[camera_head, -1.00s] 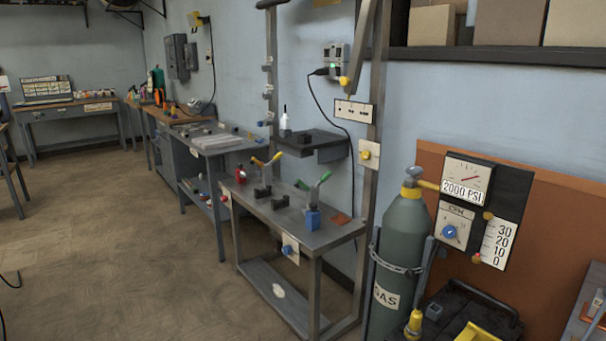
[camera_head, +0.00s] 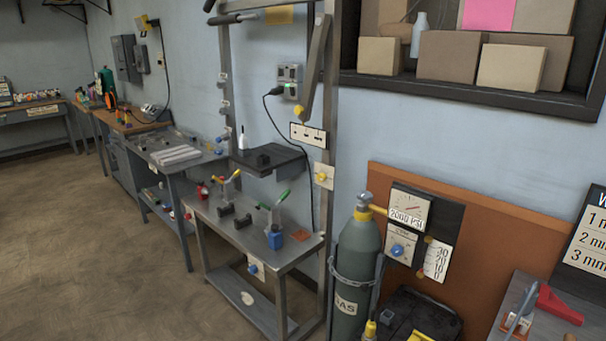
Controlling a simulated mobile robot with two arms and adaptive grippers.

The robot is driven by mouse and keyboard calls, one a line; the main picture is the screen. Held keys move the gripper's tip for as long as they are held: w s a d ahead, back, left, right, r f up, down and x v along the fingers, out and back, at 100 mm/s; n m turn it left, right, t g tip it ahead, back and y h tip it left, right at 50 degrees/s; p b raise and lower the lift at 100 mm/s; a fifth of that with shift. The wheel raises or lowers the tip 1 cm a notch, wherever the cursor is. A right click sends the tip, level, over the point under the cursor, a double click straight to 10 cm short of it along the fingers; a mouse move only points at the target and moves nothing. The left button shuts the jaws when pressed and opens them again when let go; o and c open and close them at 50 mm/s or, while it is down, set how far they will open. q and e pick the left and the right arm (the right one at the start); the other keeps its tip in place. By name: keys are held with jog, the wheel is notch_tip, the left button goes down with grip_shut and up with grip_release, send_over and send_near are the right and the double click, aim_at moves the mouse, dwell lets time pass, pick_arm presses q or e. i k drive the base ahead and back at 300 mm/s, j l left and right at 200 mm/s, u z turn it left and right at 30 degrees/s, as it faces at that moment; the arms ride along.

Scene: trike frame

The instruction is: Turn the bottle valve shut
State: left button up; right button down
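The gas bottle (camera_head: 357,255) is a dark green-grey cylinder marked GAS, standing upright against the wall right of the metal bench. A grey valve (camera_head: 364,199) sits on its top, above a yellow neck. How far the valve is turned cannot be told. A panel beside it carries a pressure gauge (camera_head: 408,205) reading 2000 PSI, a dial with a blue knob (camera_head: 397,250) and a 30-to-0 scale (camera_head: 437,259). Neither of my grippers is in view.
A metal bench (camera_head: 245,236) with clamps stands left of the bottle. A black case (camera_head: 420,316) lies at its lower right. A bench with a red tool (camera_head: 558,305) is at the right. A shelf of boxes (camera_head: 450,56) hangs above. Open floor (camera_head: 100,245) lies at left.

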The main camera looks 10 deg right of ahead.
aim_at(365, 196)
jog(key=i+j+z, duration=0.1)
jog(key=z, duration=0.35)
jog(key=i+j+z, duration=0.15)
jog(key=z, duration=0.3)
jog(key=i+j+z, duration=0.25)
jog(key=z, duration=0.2)
